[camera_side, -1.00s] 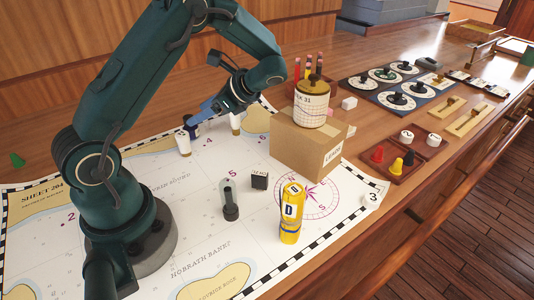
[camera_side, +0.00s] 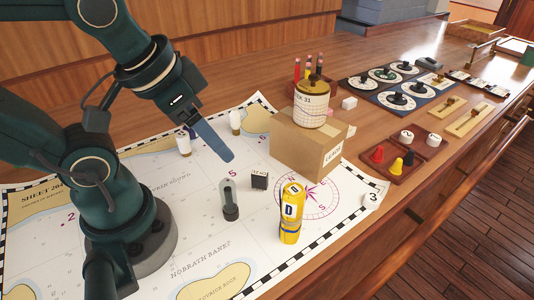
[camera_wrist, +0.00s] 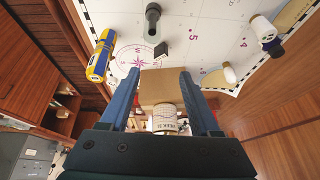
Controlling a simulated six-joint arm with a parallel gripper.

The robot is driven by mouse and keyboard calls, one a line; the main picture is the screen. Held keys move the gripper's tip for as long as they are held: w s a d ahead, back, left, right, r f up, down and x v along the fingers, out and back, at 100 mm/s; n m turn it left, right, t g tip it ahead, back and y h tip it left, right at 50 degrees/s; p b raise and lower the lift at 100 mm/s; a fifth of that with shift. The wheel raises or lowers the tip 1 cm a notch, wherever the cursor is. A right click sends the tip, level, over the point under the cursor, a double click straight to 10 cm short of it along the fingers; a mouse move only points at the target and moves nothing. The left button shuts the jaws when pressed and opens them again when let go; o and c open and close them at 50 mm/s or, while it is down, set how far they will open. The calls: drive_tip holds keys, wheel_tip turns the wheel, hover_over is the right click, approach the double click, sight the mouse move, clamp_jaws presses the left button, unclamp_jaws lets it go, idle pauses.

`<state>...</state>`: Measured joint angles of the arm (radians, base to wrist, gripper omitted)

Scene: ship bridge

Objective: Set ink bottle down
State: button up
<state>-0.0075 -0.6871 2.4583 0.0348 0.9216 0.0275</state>
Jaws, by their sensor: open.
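The ink bottle, a small dark blue bottle (camera_side: 191,131), stands on the chart (camera_side: 190,215) at its back edge, partly hidden behind a white cylinder (camera_side: 183,144). In the wrist view, the dark bottle (camera_wrist: 274,48) is at the upper right, beside that white cylinder. My gripper (camera_side: 226,157) is raised over the chart, to the right of the bottle and apart from it. In the wrist view, my gripper's two blue fingers (camera_wrist: 159,72) are spread with nothing held between them.
A cardboard box (camera_side: 302,147) with a round jar (camera_side: 312,104) on it stands right of my gripper. A yellow canister (camera_side: 291,213), a dark flashlight-like piece (camera_side: 230,202) and a small black block (camera_side: 260,179) stand on the chart. Another white cylinder (camera_side: 235,122) is behind.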

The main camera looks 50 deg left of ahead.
drive_tip(key=o, duration=0.4)
drive_tip(key=shift+s+d, duration=0.15)
drive_tip(key=shift+d, duration=0.25)
drive_tip(key=w+a+r+m+g+y, duration=0.1)
drive_tip(key=w+a+r+m+g, duration=0.1)
drive_tip(key=w+a, duration=0.95)
drive_tip(key=s+a+f+n+g, duration=0.1)
drive_tip(key=s+a+f, duration=0.1)
drive_tip(key=a, duration=0.3)
drive_tip(key=s+a+f+n+g+h, duration=0.1)
drive_tip(key=s+a+f, duration=0.1)
drive_tip(key=a+f, duration=0.3)
drive_tip(key=s+a+f+n+g, duration=0.1)
drive_tip(key=s+a+f+n, duration=0.1)
drive_tip(key=a, duration=0.4)
drive_tip(key=shift+s+f, duration=0.2)
drive_tip(key=shift+f, duration=2.9)
